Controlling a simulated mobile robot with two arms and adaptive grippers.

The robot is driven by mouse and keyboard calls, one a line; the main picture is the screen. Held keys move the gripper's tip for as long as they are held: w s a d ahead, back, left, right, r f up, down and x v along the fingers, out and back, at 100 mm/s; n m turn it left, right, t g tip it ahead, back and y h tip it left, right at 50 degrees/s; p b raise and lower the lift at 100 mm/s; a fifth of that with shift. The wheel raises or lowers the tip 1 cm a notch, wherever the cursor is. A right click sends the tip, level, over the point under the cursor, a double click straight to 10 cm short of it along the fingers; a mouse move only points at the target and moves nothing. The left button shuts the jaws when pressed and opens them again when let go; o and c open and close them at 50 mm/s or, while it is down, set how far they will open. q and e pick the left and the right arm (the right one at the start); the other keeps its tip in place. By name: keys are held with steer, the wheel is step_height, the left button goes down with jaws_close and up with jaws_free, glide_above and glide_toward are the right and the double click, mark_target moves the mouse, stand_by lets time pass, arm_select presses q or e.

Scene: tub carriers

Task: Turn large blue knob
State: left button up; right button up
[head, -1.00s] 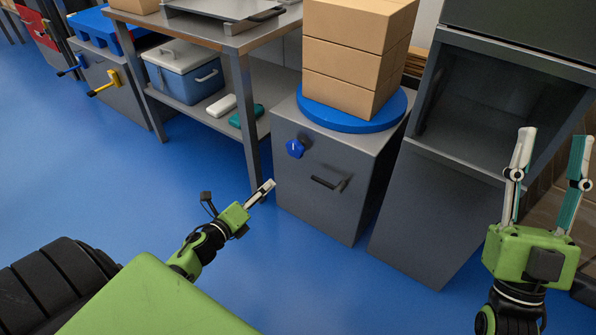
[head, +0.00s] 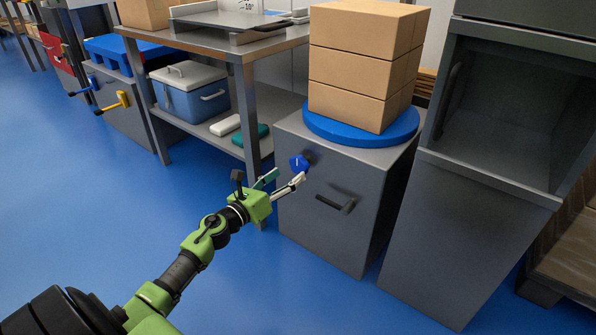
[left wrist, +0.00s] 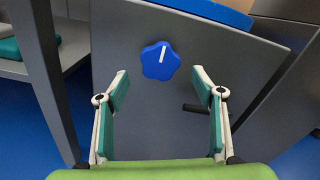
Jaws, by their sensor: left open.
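The large blue knob (head: 299,163) sits on the front of a grey cabinet (head: 318,230), near its upper left. In the left wrist view the blue knob (left wrist: 160,60) is star-shaped with a white mark pointing nearly straight up, tilted slightly right. My left gripper (head: 285,182) is open, just in front of and below the knob in the head view. In the left wrist view its two fingers (left wrist: 160,82) stand apart, with the knob between and beyond the tips. No contact with the knob shows. My right gripper is out of view.
A black bar handle (head: 335,204) sticks out below and right of the knob. A blue turntable with stacked boxes (head: 362,62) tops the cabinet. A metal table's leg (head: 248,118) stands close on the left. The blue floor at left is free.

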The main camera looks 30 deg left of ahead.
mark_target(297, 168)
arm_select(q)
steer(key=shift+w+d+b, duration=0.2)
steer(key=shift+w+b, duration=0.35)
steer(key=shift+w, duration=2.45)
steer(key=c, duration=1.1)
